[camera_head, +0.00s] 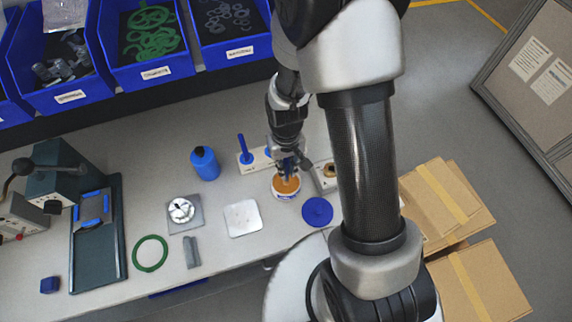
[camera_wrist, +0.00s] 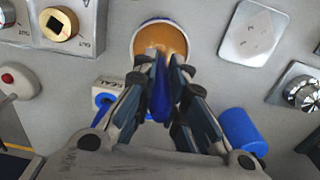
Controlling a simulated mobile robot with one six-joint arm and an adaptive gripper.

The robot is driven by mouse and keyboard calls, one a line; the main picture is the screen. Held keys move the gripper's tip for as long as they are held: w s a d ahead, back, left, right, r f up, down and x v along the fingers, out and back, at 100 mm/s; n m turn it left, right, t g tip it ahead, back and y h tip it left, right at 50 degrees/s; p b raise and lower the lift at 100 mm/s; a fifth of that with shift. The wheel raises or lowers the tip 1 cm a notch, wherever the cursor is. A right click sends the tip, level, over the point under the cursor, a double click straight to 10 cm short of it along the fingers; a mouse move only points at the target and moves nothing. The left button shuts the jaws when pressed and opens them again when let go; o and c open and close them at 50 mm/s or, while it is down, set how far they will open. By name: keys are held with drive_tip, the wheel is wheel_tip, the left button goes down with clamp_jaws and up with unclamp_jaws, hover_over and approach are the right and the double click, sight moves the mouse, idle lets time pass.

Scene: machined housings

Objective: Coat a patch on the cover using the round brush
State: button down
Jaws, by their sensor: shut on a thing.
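My gripper (camera_wrist: 162,82) is shut on a blue-handled brush (camera_wrist: 162,97). The brush points down at an open white tub (camera_wrist: 136,44) of orange paste, which also shows in the head view (camera_head: 286,194). In the head view my gripper (camera_head: 288,164) is right over the tub. A pale, flat, square plate with rounded corners, seemingly the cover (camera_head: 243,218), lies left of the tub. It shows at the upper right in the wrist view (camera_wrist: 252,33), with no orange visible on it.
A stand (camera_head: 250,166) with a blue-handled tool (camera_head: 243,148) and a blue bottle (camera_head: 204,163) are behind the plate. A blue lid (camera_head: 317,211) lies right of the tub. A metal part (camera_head: 181,210), green ring (camera_head: 150,253) and grey block (camera_head: 192,252) lie left.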

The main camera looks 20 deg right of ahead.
drive_tip(key=shift+r+p, duration=2.3)
drive_tip(key=shift+r, duration=1.05)
drive_tip(key=shift+f, duration=0.1)
